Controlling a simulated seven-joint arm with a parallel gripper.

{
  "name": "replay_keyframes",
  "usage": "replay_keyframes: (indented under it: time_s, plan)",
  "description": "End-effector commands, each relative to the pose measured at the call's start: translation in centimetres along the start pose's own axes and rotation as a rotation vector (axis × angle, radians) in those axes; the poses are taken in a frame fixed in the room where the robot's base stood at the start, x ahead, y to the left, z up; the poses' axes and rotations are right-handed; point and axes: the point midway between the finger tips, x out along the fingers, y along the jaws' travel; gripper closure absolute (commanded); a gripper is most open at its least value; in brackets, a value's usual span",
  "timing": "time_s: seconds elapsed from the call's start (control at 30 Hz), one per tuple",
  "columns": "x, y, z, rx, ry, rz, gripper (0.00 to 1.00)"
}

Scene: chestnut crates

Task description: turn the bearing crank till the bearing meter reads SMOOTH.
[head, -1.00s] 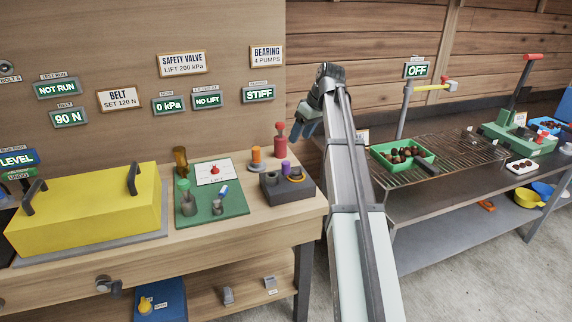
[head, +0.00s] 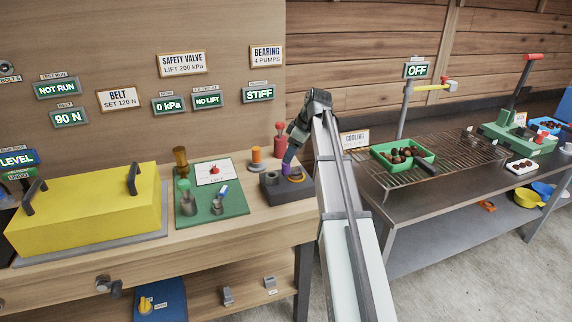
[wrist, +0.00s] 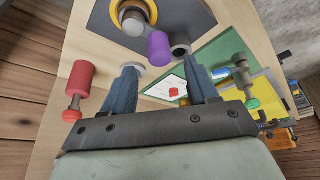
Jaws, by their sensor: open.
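The bearing meter (head: 258,94) on the back wall reads STIFF. The bearing crank's purple handle (wrist: 158,48) stands on the dark grey block (head: 285,190) at the bench's right end, beside a round hub with a yellow-orange ring (wrist: 118,12). My gripper (wrist: 160,68) is open, with its blue fingers pointing at the handle. In the wrist view the handle lies just beyond and between the fingertips. I cannot tell whether they touch it. In the head view my gripper (head: 288,160) is right above the block and partly hides the handle.
A red-topped pump (head: 280,135) stands behind the block, close to my gripper; it shows at left in the wrist view (wrist: 80,78). An orange-topped part (head: 256,157) and a green board (head: 208,205) with small parts are to the left. A yellow cover (head: 90,210) is further left.

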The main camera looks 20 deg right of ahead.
Motion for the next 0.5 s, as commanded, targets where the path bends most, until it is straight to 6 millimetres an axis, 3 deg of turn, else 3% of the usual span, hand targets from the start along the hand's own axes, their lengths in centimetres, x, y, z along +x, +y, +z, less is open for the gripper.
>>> replay_keyframes:
  time_s: [0.2,0.5]
  plan:
    - [3.4,-0.1,0.0,0.0,-0.001,-0.001,0.41]
    - [5.5,0.0,0.0,0.0,0.0,0.001,0.41]
